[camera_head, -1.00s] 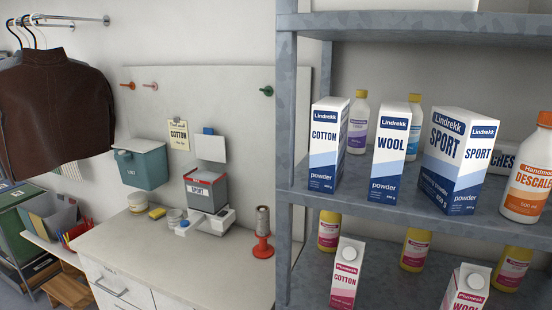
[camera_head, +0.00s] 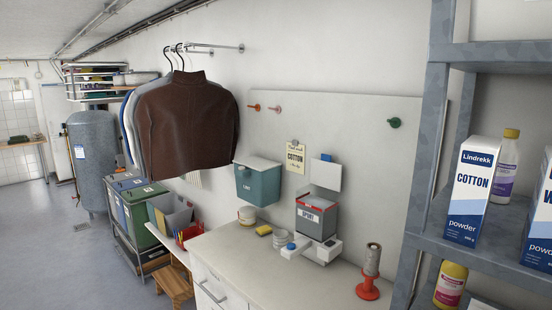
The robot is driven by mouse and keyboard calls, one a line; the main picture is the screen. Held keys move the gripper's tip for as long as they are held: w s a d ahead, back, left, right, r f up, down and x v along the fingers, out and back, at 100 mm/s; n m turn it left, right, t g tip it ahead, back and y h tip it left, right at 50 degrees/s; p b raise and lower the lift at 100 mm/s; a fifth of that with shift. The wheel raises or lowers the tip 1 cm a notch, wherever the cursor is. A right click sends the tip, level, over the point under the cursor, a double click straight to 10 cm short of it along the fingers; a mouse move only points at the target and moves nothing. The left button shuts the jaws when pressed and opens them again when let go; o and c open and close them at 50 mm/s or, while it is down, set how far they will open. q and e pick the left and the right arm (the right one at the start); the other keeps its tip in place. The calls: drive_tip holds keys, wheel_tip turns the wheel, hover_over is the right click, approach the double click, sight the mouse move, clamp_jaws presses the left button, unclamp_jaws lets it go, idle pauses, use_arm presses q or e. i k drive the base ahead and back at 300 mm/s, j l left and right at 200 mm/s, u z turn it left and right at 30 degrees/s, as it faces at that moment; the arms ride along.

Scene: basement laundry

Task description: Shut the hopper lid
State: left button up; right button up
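The hopper is a grey box (camera_head: 316,222) with a red rim and a "SPORT" label. It sits on a white dispenser base (camera_head: 322,252) with a blue button, on the counter against the wall. Its white lid (camera_head: 326,176) stands raised, nearly upright, above the back of the box, with a blue tab (camera_head: 327,157) at its top edge. The top of the box is uncovered. Neither of my grippers is in view.
A teal "LINT" bin (camera_head: 257,185) hangs left of the hopper. The counter (camera_head: 258,278) holds a tub, a yellow sponge, and a red spool stand (camera_head: 368,288) to the right. A grey shelf (camera_head: 480,250) with powder boxes stands at the right. Floor at left is open.

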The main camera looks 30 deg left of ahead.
sight(326, 174)
drive_tip(key=i+j+u, duration=0.15)
drive_tip(key=u, duration=0.15)
drive_tip(key=i+j+u, duration=0.15)
drive_tip(key=j+u, duration=0.15)
drive_tip(key=j+z, duration=0.1)
drive_tip(key=z, duration=0.2)
drive_tip(key=i+j+z, duration=0.15)
drive_tip(key=j+z, duration=0.15)
drive_tip(key=j, duration=0.2)
drive_tip(key=i+j+z, duration=0.1)
drive_tip(key=j+z, duration=0.15)
drive_tip(key=j, duration=0.3)
drive_tip(key=j+z, duration=0.3)
drive_tip(key=j, duration=0.2)
